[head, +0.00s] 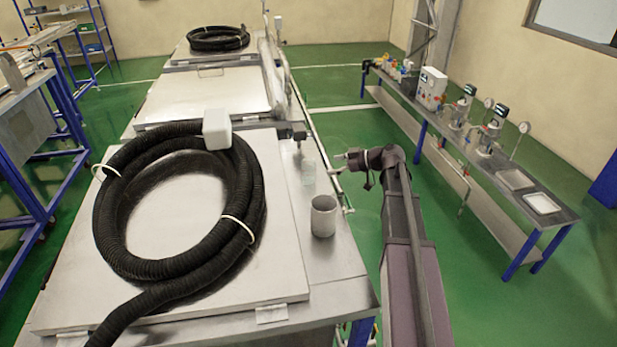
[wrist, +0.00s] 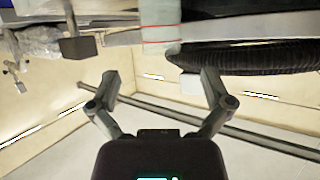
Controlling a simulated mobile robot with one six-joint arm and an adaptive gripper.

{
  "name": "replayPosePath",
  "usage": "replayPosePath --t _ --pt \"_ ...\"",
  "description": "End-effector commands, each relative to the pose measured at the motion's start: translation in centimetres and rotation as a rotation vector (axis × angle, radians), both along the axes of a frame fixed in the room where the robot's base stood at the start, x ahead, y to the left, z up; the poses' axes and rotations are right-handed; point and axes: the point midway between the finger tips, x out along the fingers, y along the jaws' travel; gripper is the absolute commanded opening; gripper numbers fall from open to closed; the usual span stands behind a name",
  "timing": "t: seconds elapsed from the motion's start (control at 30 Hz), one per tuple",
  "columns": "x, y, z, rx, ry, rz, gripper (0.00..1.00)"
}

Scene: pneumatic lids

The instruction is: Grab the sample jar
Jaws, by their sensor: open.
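A clear jar (head: 308,171), which I take to be the sample jar, stands upright on the right edge strip of the near metal table. In the wrist view a pale, see-through jar with a thin red line (wrist: 160,22) shows at the top, cut off by the frame edge. My gripper (head: 342,157) is to the right of the jar in the head view, pointing left and apart from it. In the wrist view my gripper (wrist: 162,80) has its two fingers spread, with nothing between them. The jar lies beyond the fingertips.
A grey metal cup (head: 323,216) stands close in front of the jar. A dark block (head: 300,132) is behind it. A coiled black hose (head: 110,215) with a white box (head: 217,129) lies on the table lid. A pipe rail (head: 312,130) runs along the table's right side.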

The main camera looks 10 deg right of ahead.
Motion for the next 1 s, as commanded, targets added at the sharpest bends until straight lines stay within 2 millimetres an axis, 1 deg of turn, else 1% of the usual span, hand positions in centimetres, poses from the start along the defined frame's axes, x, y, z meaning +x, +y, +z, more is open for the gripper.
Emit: replayPosePath --t 0.03,0.1,0.3,0.77,0.87,1.0 --pt "0.4 0.7 -0.6 0.0 0.0 0.001 1.0" --pt "0.9 1.5 -1.0 0.0 0.0 0.001 1.0" --pt "1.7 2.8 -1.5 0.0 0.0 -0.002 1.0" --pt "1.9 3.1 -1.6 0.0 0.0 -0.002 1.0" --pt "2.1 3.5 -1.9 0.0 0.0 -0.001 1.0" --pt "2.8 4.6 -2.5 0.0 -0.001 -0.002 1.0"
